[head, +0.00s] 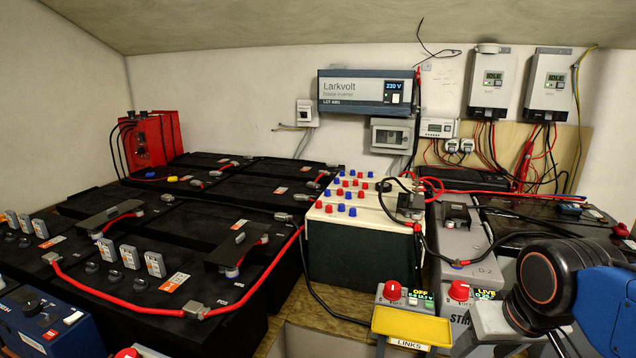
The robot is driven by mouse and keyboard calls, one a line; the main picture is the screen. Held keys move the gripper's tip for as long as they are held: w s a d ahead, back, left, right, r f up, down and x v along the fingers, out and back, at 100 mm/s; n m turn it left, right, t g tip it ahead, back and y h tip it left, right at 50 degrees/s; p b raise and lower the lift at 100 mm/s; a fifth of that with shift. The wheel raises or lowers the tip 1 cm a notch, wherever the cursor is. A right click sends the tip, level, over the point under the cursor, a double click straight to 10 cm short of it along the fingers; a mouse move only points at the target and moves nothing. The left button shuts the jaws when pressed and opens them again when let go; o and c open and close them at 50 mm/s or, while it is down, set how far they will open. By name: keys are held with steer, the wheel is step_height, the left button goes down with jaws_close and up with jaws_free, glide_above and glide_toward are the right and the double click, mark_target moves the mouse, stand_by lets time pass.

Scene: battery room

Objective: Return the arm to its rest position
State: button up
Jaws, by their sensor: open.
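Part of my arm (590,295) shows at the lower right: a black round joint with an orange ring and a blue link. It covers part of the equipment behind it. My gripper is not visible in the head view, so its place and what its jaws hold cannot be seen.
Black batteries (175,245) with red cables fill the left and middle. A pale-topped battery (365,240) with red and blue caps stands at centre. A yellow tray (411,325) labelled LINKS is at front. Red-knobbed switches (393,290) stand close to my arm. An inverter (365,92) hangs behind.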

steer(key=shift+s+d+f, duration=0.15)
steer(key=shift+s+f, duration=0.9)
steer(key=shift+s, duration=0.15)
steer(key=shift+s, duration=0.15)
